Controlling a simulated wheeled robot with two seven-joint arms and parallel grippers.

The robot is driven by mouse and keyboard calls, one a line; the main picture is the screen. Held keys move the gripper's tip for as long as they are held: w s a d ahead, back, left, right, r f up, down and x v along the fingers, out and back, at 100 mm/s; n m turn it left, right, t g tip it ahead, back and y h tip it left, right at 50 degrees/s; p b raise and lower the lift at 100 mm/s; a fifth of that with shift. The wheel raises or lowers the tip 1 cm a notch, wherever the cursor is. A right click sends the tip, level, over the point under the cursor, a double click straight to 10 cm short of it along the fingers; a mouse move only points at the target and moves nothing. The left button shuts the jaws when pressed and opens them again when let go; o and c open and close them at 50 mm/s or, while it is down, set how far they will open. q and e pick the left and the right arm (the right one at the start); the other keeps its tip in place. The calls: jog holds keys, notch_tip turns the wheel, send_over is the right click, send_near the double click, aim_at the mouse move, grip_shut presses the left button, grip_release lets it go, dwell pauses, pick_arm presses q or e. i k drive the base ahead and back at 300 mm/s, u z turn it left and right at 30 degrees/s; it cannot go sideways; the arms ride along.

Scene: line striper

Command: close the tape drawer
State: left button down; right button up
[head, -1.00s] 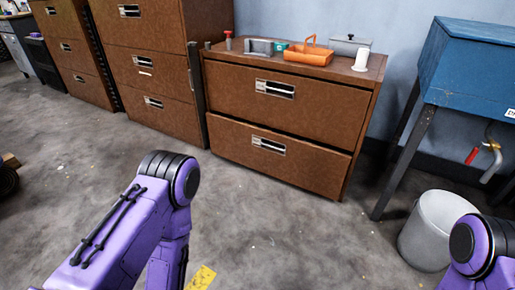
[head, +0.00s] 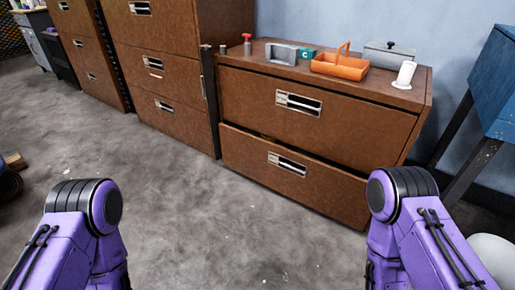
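A low brown cabinet (head: 424,88) with two drawers stands against the wall, right of centre. Its upper drawer (head: 345,118) looks flush with the front. Its lower drawer (head: 335,195) stands slightly out, with a narrow dark gap along its top edge. Both have metal-framed slot handles. No label shows which one is the tape drawer, and no tape is visible. My purple arms show at the lower left and lower right, well in front of the cabinet. Both grippers are out of view.
An orange basket (head: 340,67), red-topped bottle (head: 247,44), grey metal box (head: 388,55) and white roll (head: 404,75) stand on the cabinet. Taller brown cabinets (head: 185,85) stand left. A blue bench (head: 497,85) and white bin (head: 497,258) are right. The floor (head: 215,215) ahead is clear.

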aim_at(339, 192)
jog(key=z, duration=0.3)
jog(key=i, duration=1)
jog(key=z, duration=0.8)
